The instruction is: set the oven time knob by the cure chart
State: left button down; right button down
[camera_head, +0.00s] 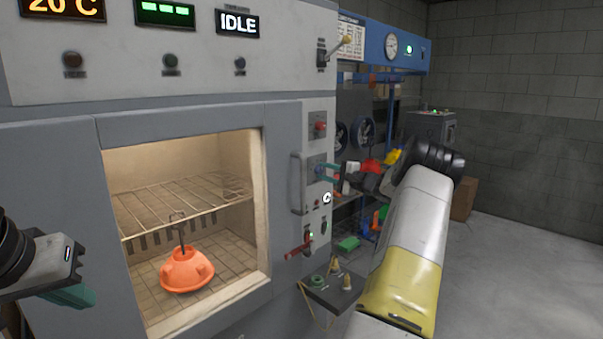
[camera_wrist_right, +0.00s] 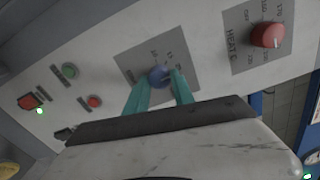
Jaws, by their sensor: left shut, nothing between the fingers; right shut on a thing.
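The blue time knob (camera_wrist_right: 158,76) sits on a grey dial plate on the oven's control strip; it also shows in the head view (camera_head: 319,170). My right gripper (camera_wrist_right: 159,84) is shut on this knob, with one teal finger on each side. The cure chart (camera_head: 350,40) is a pale sheet at the top, right of the oven, too small to read. My left gripper (camera_head: 70,296) is shut and empty at the lower left, in front of the oven.
A red HEAT knob (camera_wrist_right: 267,35) is beside the blue one. The oven chamber is open to view, with an orange hood (camera_head: 187,272) inside below a wire rack (camera_head: 185,205). The display (camera_head: 238,22) reads IDLE. A small dark shelf (camera_head: 335,292) holds small parts.

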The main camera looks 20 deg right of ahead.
dwell(0.3)
jog(key=c, duration=1.1)
grip_release()
jog(key=shift+s, duration=0.15)
jog(key=v, duration=0.7)
jog(key=shift+s+d, duration=0.1)
jog(key=shift+s, duration=0.15)
jog(key=shift+f, duration=0.1)
